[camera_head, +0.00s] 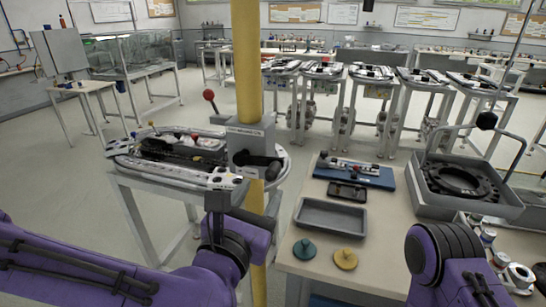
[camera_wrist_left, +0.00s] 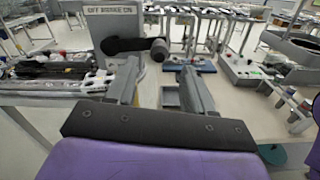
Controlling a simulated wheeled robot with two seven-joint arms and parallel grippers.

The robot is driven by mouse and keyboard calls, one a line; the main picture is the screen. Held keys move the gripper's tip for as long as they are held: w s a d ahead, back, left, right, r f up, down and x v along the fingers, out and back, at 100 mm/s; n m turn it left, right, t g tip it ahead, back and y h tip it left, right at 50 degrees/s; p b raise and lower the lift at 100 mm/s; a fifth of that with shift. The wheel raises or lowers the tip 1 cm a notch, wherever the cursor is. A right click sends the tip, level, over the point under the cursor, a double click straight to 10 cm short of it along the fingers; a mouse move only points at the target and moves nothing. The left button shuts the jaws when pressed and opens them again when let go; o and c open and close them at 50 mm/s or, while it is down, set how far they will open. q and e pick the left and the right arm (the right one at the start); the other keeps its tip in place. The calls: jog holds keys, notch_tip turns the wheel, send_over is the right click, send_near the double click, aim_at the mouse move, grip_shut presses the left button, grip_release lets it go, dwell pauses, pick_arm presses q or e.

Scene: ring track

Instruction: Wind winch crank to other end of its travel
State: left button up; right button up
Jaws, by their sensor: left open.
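The winch (camera_head: 247,140) is a grey box with a label plate, fixed to a yellow post beside the ring track (camera_head: 150,160). Its black crank (camera_head: 262,160) sticks out to the right of the box's front. In the left wrist view the crank (camera_wrist_left: 125,45) lies nearly level, with a rounded grey-black knob (camera_wrist_left: 158,50) at its right end. My left gripper (camera_head: 222,185) is open and empty, just below and in front of the winch. In the wrist view its two grey fingers (camera_wrist_left: 160,85) stand apart, pointing toward the knob, which appears beyond and between their tips. My right gripper is out of view.
A red-ball lever (camera_head: 209,95) stands left of the post. A workbench (camera_head: 285,250) at right carries a grey tray (camera_head: 331,217), a blue-based device (camera_head: 354,172), teal and yellow discs and a grey machine (camera_head: 460,185). Several track tables stand behind; open floor lies between.

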aim_at(269, 178)
pick_arm(q)
jog(key=p+x, duration=0.1)
jog(key=x, duration=0.7)
jog(key=shift+f, duration=0.1)
jog(key=shift+s+a, duration=0.1)
grip_shut()
